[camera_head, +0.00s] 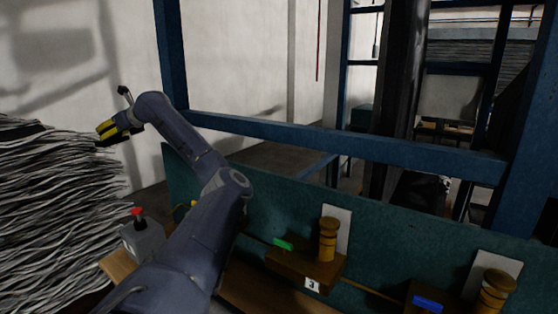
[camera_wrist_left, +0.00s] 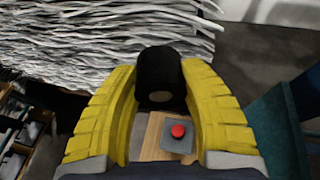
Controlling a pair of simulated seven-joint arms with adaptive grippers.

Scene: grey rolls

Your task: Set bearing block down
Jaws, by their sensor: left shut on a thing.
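My left gripper (camera_head: 107,130) is at the far left in the camera_head view, raised in front of the wall and beside the grey strands. Its yellow fingers are shut on a black, rounded block, which I take to be the bearing block (camera_wrist_left: 158,68). In the camera_wrist_left view the block sits between the two fingers and shows a tan round spot on its near end. Its underside and far side are hidden. In the camera_head view only a dark patch shows at the fingers. My right gripper is not in view.
A grey box with a red button (camera_head: 137,213) stands on a wooden board (camera_head: 118,266). A pile of grey strands (camera_head: 55,210) is at left. A wooden block marked 3 (camera_head: 300,266) bears an amber cylinder (camera_head: 328,240) before a green panel (camera_head: 385,245). A blue frame (camera_head: 350,147) stands behind.

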